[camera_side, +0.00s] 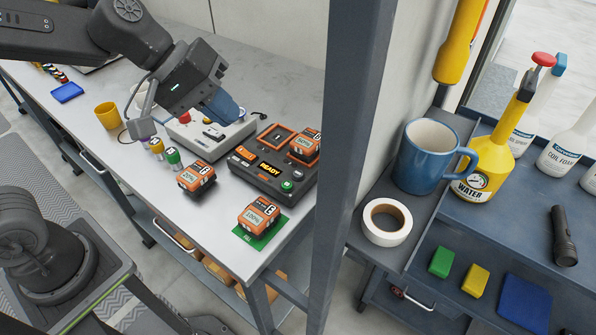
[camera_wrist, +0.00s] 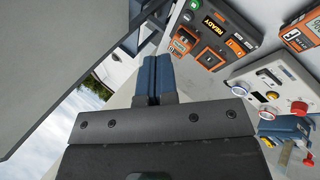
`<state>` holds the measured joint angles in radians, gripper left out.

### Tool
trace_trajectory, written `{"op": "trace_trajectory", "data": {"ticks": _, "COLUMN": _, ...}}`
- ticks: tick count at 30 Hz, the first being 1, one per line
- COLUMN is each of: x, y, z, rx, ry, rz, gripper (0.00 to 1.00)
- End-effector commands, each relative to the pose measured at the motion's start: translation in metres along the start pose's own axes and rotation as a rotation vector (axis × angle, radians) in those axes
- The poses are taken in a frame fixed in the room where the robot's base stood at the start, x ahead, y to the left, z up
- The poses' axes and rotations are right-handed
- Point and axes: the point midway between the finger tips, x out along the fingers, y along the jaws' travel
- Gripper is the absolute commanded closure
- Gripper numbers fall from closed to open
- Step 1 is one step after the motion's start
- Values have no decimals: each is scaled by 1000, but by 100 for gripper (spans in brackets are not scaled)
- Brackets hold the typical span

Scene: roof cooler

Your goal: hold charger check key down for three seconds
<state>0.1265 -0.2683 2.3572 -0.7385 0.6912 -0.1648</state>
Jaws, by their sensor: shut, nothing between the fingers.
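The dark charger (camera_side: 272,176) stands on the grey bench, its display (camera_side: 268,168) reading READY. A round green button (camera_side: 286,186) sits at its near right corner, and an orange panel (camera_side: 245,153) at its left. Which of these is the check key I cannot tell. The charger also shows at the top of the wrist view (camera_wrist: 228,58). One bay is empty; an orange battery (camera_side: 304,143) stands in the other. My gripper (camera_side: 232,113) is shut and empty, its blue fingers above the pale control box, behind the charger. The fingers also show in the wrist view (camera_wrist: 152,62), apart from the charger.
The pale control box (camera_side: 212,134) has a red knob and switches. Loose batteries stand in front of the charger, one (camera_side: 197,176) at left and one (camera_side: 257,216) on a green pad. Small bottles (camera_side: 173,156) and a yellow cup (camera_side: 107,115) stand left. A post (camera_side: 345,130) rises right.

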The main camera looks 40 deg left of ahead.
Motion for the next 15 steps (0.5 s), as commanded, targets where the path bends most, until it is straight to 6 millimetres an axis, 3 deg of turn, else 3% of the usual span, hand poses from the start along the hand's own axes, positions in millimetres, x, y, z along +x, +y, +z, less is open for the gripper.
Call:
{"op": "trace_trajectory", "data": {"ticks": 6, "x": 61, "y": 27, "z": -32, "rx": -416, "ry": -69, "rz": 98, "gripper": 100}}
{"op": "trace_trajectory", "data": {"ticks": 12, "x": 108, "y": 30, "z": -55, "rx": -725, "ry": -82, "rz": 124, "gripper": 100}}
{"op": "trace_trajectory", "data": {"ticks": 15, "x": 122, "y": 27, "z": -62, "rx": -819, "ry": -79, "rz": 126, "gripper": 100}}
